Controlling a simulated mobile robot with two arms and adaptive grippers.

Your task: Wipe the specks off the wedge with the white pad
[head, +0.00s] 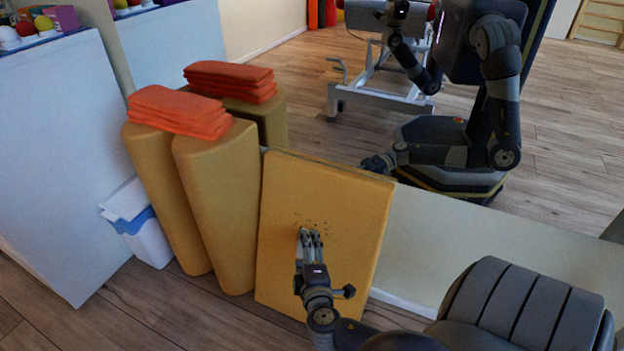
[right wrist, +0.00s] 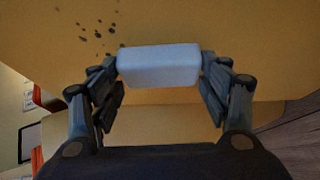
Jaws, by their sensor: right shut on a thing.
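I cannot tell whether the pad touches the wedge. My left gripper shows only in the mirror.
Two tall yellow bolsters (head: 215,205) stand left of the wedge with folded orange towels (head: 180,112) on top. A white bin with a blue rim (head: 147,240) stands beside a pale cabinet (head: 60,150). The mirror (head: 450,240) behind reflects the robot and a treatment table.

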